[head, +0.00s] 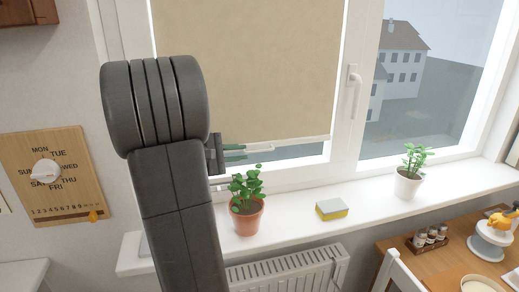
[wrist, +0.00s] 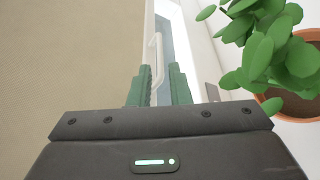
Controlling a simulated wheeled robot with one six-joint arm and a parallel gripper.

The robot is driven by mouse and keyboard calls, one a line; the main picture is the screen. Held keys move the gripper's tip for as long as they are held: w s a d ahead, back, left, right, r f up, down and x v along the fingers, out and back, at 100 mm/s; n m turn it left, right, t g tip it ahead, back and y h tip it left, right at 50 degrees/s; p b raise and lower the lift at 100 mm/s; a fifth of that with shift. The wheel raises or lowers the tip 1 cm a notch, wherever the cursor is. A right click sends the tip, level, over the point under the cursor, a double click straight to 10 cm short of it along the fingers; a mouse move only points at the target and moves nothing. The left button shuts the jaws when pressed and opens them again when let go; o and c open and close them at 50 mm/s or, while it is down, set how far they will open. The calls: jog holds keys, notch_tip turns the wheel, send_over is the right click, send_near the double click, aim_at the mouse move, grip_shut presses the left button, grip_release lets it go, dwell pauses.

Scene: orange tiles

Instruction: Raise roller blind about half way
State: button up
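The beige roller blind (head: 250,65) hangs over the left window pane, its lower edge a little above the sill. It fills the left of the wrist view (wrist: 70,60). A pale pull handle (wrist: 157,58) shows at the blind's lower edge. My gripper (head: 238,152) is at this edge, partly hidden behind my dark arm in the head view. In the wrist view, its two green fingers (wrist: 159,72) stand apart, with the handle in line with the gap between them. I see no finger closed on it.
A potted plant (head: 246,205) stands on the sill just below my gripper and is close on the right in the wrist view (wrist: 265,60). A sponge (head: 331,209) and a second potted plant (head: 409,172) are farther right. A radiator (head: 290,272) is below.

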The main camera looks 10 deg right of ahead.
aim_at(257, 151)
jog(key=p+x, duration=0.1)
jog(key=x, duration=0.7)
grip_shut()
